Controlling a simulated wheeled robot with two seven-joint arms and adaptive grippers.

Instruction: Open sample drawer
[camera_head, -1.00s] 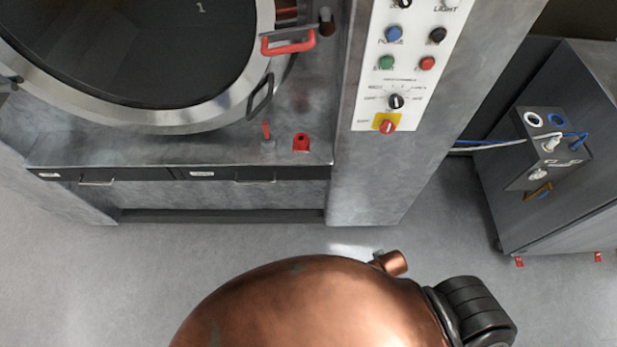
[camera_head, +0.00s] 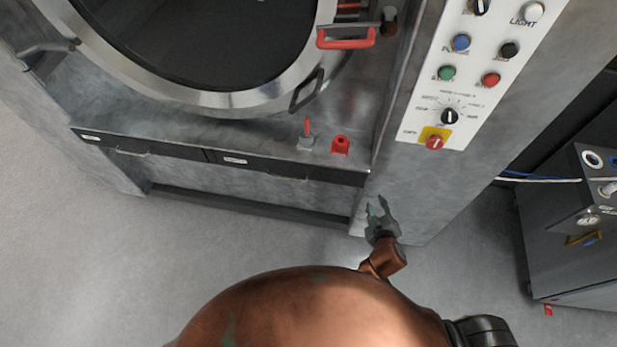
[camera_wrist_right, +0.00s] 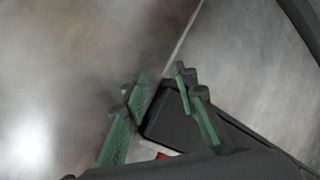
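Two dark drawers sit side by side under the washer's ledge, a left drawer (camera_head: 150,147) and a right drawer (camera_head: 290,172). Each has a small pale label and a thin metal handle, and both look shut. The labels are too small to read, so I cannot tell which is the sample drawer. My right gripper (camera_head: 377,208) is open and empty, below and to the right of the right drawer's right end, apart from its handle. In the right wrist view its green-padded fingers (camera_wrist_right: 157,103) are spread, with a dark surface beyond them. My left gripper is not in view.
The round washer door (camera_head: 205,95) with a red handle (camera_head: 346,40) is above the drawers. A red lever and red fitting (camera_head: 340,145) stand on the ledge. The control panel (camera_head: 465,90) is to the right, with a grey cabinet (camera_head: 570,240) beyond. Floor in front is clear.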

